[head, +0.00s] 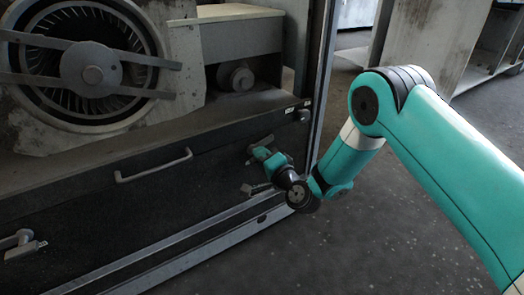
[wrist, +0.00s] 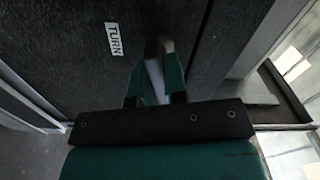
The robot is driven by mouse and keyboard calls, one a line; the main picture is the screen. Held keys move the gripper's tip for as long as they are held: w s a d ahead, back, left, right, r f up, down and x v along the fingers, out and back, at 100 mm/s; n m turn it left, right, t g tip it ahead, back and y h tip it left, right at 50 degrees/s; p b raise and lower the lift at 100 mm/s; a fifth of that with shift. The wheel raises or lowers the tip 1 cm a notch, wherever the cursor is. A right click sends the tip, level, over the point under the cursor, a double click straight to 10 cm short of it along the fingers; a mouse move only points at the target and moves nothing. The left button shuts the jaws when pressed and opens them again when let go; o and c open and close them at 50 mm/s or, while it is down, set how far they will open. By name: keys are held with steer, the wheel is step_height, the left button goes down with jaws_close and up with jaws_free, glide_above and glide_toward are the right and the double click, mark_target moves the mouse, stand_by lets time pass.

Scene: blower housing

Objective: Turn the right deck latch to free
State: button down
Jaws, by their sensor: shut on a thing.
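The right deck latch (head: 262,142) is a small grey metal lever on the front of the dark deck panel, partly hidden by my gripper in the head view. My gripper (head: 259,154) reaches it from the right, with its teal fingers at the panel. In the wrist view, the grey latch (wrist: 154,72) stands between the two teal fingers of my gripper (wrist: 157,82), which are shut on it. A white "TURN" label (wrist: 115,40) is on the dark panel to the left of the latch. The exact angle of the latch is hard to tell.
A bar handle (head: 153,167) crosses the middle of the panel, and a left latch (head: 22,244) shows at the lower left. Another grey metal piece (head: 250,189) sits just below my gripper. The blower wheel (head: 91,68) is above. Open floor (head: 400,215) lies to the right.

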steer(key=shift+d+m+p, duration=0.1)
steer(key=shift+m+p, duration=0.75)
steer(key=shift+m, duration=0.65)
steer(key=shift+w, duration=0.1)
steer(key=c, duration=1.2)
jaws_free()
steer(key=shift+o, duration=0.2)
steer(key=shift+f, duration=0.1)
